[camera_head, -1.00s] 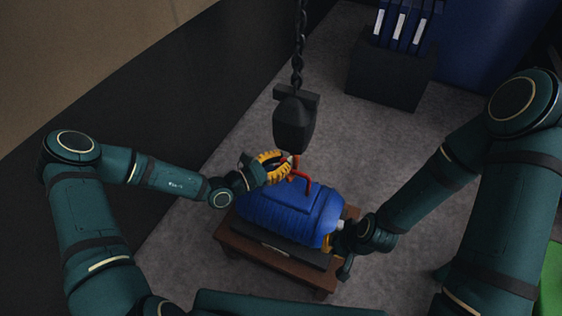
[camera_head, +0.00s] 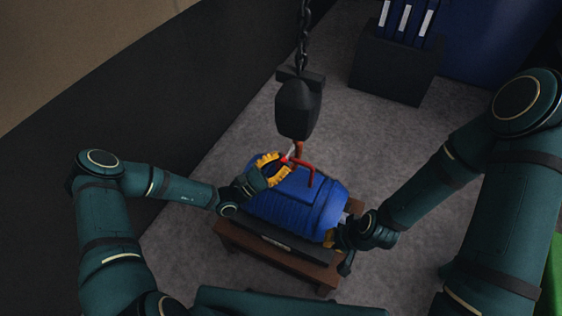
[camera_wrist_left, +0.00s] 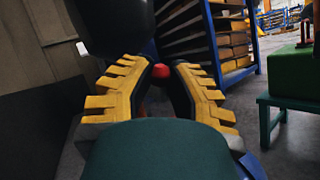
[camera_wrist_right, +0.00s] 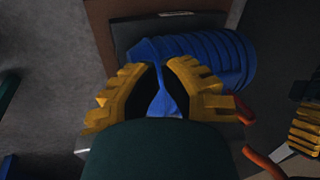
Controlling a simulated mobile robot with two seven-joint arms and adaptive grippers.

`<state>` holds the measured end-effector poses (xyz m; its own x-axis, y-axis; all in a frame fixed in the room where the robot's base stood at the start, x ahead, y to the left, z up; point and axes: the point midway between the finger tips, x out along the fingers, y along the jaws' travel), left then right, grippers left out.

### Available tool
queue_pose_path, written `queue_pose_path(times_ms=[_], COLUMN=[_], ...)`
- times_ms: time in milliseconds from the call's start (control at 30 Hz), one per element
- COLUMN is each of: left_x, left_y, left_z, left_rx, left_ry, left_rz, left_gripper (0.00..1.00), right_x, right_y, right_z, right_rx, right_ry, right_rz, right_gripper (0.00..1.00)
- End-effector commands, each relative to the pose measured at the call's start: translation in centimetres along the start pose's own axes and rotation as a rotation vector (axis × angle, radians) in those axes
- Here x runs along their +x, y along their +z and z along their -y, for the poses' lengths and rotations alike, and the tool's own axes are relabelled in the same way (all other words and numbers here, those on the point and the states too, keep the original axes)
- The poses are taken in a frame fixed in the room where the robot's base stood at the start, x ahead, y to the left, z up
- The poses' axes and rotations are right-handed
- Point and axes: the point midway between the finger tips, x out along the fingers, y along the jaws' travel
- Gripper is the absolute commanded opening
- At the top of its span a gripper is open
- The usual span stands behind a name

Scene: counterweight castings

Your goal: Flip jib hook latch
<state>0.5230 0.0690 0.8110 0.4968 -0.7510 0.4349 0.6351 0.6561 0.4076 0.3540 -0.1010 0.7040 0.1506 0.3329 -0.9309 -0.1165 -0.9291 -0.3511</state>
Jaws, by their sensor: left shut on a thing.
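The dark hook block (camera_head: 297,108) hangs from a chain, with an orange-brown hook (camera_head: 298,150) below it. The hook is at the red bent handle (camera_head: 311,171) on top of the blue ribbed casting (camera_head: 300,205); whether they touch is unclear. My left gripper (camera_head: 284,165), with yellow fingers, is beside the hook. In the left wrist view it is shut on a small red piece (camera_wrist_left: 161,72), seemingly the latch, mostly hidden by the fingers. My right gripper (camera_head: 338,234) is at the casting's right end. In the right wrist view a blue part lies between its fingers (camera_wrist_right: 162,72); grip unclear.
The casting rests on a dark plate on a low brown wooden stand (camera_head: 270,262). A dark box (camera_head: 392,78) holding blue binders stands at the back. A dark wall (camera_head: 130,120) runs along the left. Grey floor around the stand is clear.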

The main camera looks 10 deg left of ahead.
Motion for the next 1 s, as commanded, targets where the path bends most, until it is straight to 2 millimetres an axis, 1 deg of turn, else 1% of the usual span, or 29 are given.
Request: queue_pose_path(times_ms=[233,667,700,767,1000], left_x=[-0.23,-0.23,-0.23,-0.23,-0.24], left_y=[-0.36,-0.34,-0.34,-0.35,-0.38], left_z=[0.22,0.2,0.2,0.2,0.21], left_rx=[0.035,0.039,0.039,0.039,0.039], left_ry=[0.007,0.007,0.007,0.007,0.007], left_rz=[0.05,0.057,0.057,0.056,0.055], left_gripper=[0.0,0.0,0.32,0.52,0.52], right_x=[0.48,0.49,0.49,0.49,0.49], right_y=[-0.07,-0.08,-0.07,-0.07,-0.06], right_z=[-0.18,-0.18,-0.18,-0.18,-0.18], right_rx=[0.0,0.0,0.0,0.0,0.0], right_ry=[0.0,0.0,0.0,0.0,0.0], right_rz=[-0.003,-0.003,-0.003,-0.003,-0.003], right_gripper=[0.0,0.0,0.0,0.0,0.0])
